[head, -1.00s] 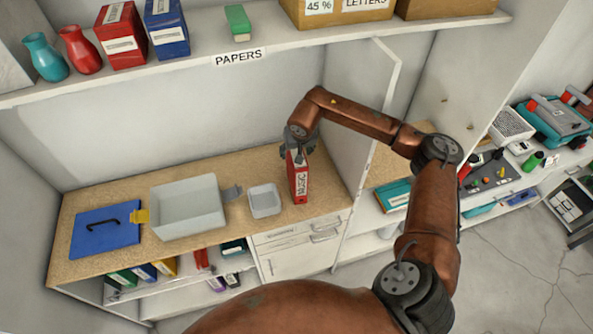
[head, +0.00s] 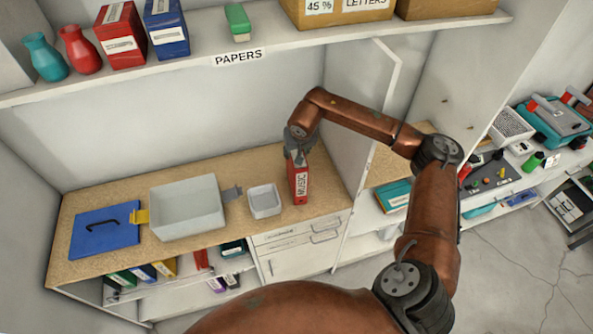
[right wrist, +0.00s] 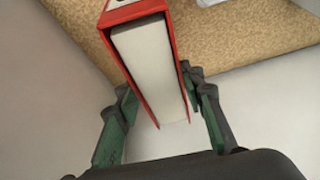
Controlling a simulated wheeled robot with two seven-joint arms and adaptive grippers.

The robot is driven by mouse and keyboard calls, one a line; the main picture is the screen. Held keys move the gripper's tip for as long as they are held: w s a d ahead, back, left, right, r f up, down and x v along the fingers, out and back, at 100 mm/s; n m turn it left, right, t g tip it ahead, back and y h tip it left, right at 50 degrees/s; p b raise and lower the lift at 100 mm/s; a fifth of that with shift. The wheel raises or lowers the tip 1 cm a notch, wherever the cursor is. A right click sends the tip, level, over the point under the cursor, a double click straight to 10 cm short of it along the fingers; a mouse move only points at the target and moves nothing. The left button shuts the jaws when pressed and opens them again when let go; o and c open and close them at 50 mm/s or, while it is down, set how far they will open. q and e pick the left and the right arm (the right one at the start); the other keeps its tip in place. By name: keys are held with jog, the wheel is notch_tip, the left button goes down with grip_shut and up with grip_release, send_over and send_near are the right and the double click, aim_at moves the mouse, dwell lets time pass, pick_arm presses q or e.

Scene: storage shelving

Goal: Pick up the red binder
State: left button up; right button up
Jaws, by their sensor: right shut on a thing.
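The red binder (head: 300,185), labelled MUSIC, is upright at the right end of the wooden counter, near its front edge. I cannot tell whether its base touches the counter. My right gripper (head: 298,156) is at the binder's top, pointing down, and shut on it. In the right wrist view, the red binder (right wrist: 150,62) with its white pages runs between the two green-grey fingers of the right gripper (right wrist: 160,98). The fingers cover part of its upper end. My left gripper is not in view.
A small white tray (head: 264,213) sits just left of the binder, and a larger grey bin (head: 187,228) farther left. The cabinet wall (head: 366,120) stands close on the right. A shelf (head: 185,66) with binders and vases hangs above.

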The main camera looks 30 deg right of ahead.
grip_shut()
jog(key=shift+r, duration=0.1)
dwell(0.4)
